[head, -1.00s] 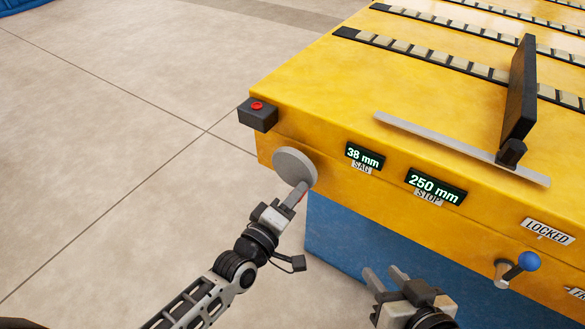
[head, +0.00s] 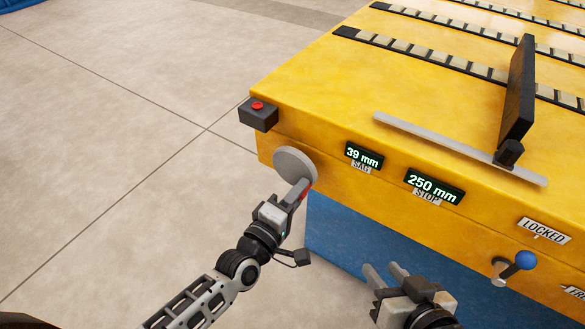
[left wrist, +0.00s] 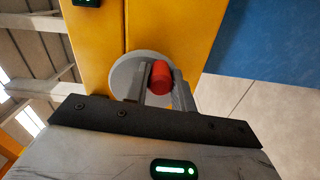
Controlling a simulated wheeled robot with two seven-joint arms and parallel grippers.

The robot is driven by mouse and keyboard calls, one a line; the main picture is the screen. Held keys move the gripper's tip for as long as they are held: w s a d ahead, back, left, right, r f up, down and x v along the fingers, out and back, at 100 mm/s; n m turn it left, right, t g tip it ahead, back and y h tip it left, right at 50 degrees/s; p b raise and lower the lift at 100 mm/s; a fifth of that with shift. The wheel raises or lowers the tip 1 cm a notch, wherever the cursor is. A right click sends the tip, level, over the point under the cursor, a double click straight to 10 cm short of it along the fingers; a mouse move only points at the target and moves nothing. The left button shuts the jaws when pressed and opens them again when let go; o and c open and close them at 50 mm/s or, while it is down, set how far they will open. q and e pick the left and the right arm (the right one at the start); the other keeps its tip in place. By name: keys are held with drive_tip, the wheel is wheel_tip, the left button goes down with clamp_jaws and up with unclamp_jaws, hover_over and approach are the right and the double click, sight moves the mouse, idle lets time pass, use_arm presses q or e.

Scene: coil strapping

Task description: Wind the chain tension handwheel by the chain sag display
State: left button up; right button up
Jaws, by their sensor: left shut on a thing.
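The chain tension handwheel (head: 293,164) is a grey disc on the front face of the yellow machine, near its left corner. It also shows in the left wrist view (left wrist: 124,75), with a red knob (left wrist: 161,77) between my fingers. My left gripper (head: 302,188) is shut on this red knob, mostly hidden by the fingers in the head view. The sag display (head: 363,156) reads 39 mm. My right gripper (head: 383,272) is open and empty, low in front of the machine's blue base.
A stop display (head: 434,188) reads 250 mm. A blue-knobbed lever (head: 525,260) sits at the right below a LOCKED label (head: 544,231). A black box with a red button (head: 258,114) is at the left corner. Open floor (head: 110,120) lies left.

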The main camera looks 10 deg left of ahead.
sight(289, 181)
use_arm(q)
drive_tip(key=m, duration=0.2)
drive_tip(key=a+f+m, duration=0.1)
drive_tip(key=shift+w+m, duration=0.15)
drive_tip(key=shift+m, duration=0.25)
drive_tip(key=shift+w+a+f+m+p, duration=0.15)
drive_tip(key=shift+a+m, duration=0.1)
drive_tip(key=shift+m, duration=0.5)
drive_tip(key=shift+w+a+f+m+p, duration=0.1)
drive_tip(key=shift+a+f+m, duration=0.1)
drive_tip(key=shift+m, duration=0.6)
drive_tip(key=shift+w+a+f+m+p, duration=0.15)
drive_tip(key=shift+a+m, duration=0.1)
drive_tip(key=shift+m, duration=0.5)
drive_tip(key=shift+s+a, duration=0.1)
drive_tip(key=shift+a+m, duration=0.25)
drive_tip(key=shift+m, duration=0.55)
drive_tip(key=m, duration=0.1)
drive_tip(key=a+m, duration=0.1)
drive_tip(key=m, duration=0.1)
drive_tip(key=shift+w+f+p, duration=0.15)
drive_tip(key=shift+w+p, duration=0.15)
drive_tip(key=shift+p, duration=0.1)
